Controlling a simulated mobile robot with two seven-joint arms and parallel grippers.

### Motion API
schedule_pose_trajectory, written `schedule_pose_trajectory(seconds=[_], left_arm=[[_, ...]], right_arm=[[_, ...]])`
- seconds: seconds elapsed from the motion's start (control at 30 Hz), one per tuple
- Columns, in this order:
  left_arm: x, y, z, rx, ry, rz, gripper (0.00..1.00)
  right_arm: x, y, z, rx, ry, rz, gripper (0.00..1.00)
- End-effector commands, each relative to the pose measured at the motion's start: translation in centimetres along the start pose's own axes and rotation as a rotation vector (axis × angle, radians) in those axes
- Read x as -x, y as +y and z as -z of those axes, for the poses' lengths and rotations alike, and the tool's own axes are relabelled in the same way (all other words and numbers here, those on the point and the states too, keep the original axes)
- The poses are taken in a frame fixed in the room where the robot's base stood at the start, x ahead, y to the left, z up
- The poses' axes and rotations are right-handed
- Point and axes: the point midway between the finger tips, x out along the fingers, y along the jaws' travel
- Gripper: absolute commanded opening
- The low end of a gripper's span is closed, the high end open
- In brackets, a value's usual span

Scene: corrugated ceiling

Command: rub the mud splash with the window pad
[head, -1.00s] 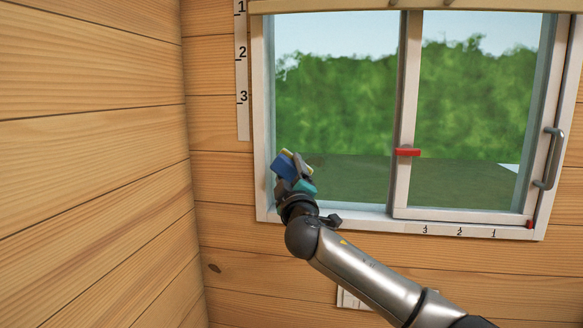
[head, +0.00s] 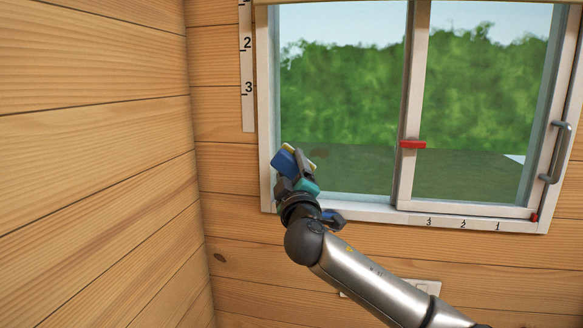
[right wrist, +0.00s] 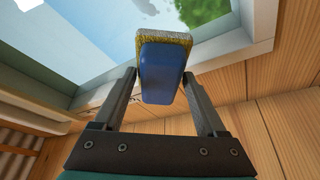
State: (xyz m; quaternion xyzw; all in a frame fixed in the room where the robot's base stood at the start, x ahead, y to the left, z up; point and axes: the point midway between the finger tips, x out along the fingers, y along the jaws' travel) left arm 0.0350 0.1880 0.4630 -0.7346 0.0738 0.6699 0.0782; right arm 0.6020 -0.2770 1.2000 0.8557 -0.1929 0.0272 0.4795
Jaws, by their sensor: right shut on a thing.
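The window pad is a blue block with a yellowish scrubbing face. It shows in the head view (head: 284,162) at the lower left of the window and in the right wrist view (right wrist: 160,70). My right gripper (head: 301,168) is shut on the pad, with a dark finger on each side of the block in the wrist view (right wrist: 158,82). The yellow face points up and away from the gripper, toward the glass. I cannot tell whether it touches the glass. A faint brownish patch (head: 320,152) shows just right of the pad; I cannot tell whether it is the mud splash. My left gripper is out of view.
The window (head: 345,90) has a pale frame, a sliding right sash with a grey handle (head: 555,152), and a red catch (head: 412,144). A numbered strip (head: 247,70) is on the wall left of it. A plank side wall (head: 90,150) closes the left side.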

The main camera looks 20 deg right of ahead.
Motion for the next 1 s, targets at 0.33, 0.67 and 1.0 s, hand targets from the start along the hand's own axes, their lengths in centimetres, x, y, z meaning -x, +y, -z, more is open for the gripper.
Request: schedule_pose_trajectory(seconds=[0.33,0.67,1.0], left_arm=[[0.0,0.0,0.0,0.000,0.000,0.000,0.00],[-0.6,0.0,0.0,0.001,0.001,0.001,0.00],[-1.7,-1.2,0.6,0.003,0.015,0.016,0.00]], right_arm=[[0.0,0.0,0.0,-0.001,0.000,-0.001,0.29],[-1.7,-0.1,-0.8,-0.002,-0.002,-0.002,0.29],[-5.0,-0.1,-2.2,0.000,0.001,-0.002,0.29]])
